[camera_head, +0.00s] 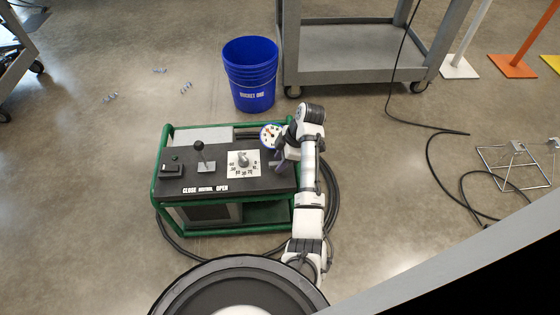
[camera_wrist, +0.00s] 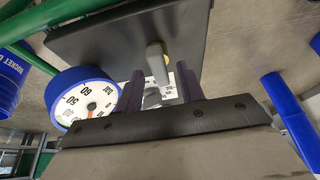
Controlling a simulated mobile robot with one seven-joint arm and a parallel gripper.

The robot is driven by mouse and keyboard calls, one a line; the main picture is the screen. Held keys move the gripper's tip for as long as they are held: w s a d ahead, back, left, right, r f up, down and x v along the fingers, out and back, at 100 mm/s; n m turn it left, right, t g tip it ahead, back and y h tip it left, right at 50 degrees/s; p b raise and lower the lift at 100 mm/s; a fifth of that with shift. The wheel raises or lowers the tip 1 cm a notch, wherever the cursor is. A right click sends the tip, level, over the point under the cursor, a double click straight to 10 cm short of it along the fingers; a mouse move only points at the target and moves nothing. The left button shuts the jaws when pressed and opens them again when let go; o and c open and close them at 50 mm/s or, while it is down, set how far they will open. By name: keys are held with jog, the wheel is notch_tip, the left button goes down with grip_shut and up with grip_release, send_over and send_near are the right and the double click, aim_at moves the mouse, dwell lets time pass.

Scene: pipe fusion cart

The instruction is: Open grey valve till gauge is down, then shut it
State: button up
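The grey valve handle (camera_wrist: 155,58), with a bit of brass beside it, shows in the wrist view between and beyond my fingers. My gripper (camera_wrist: 160,88) is open, its two dark fingers apart with nothing visibly pinched. Whether a finger touches the handle I cannot tell. The blue-rimmed gauge (camera_wrist: 88,100) is left of my fingers; its needle reading is too small to tell. In the head view the gauge (camera_head: 270,136) sits at the cart's back right corner. My gripper (camera_head: 280,160) is just below it, over the cart's right end, and hides the valve.
The green-framed cart (camera_head: 175,205) carries a black-knobbed lever (camera_head: 200,152) marked close, neutral, open, and a numbered dial with a grey knob (camera_head: 243,159). A blue bucket (camera_head: 250,75) and a grey trolley (camera_head: 345,45) stand behind. Black hose lies around the cart. Floor at left is mostly clear.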

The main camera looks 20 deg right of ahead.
jog(key=shift+a+f, duration=0.1)
jog(key=shift+f, duration=0.1)
grip_shut()
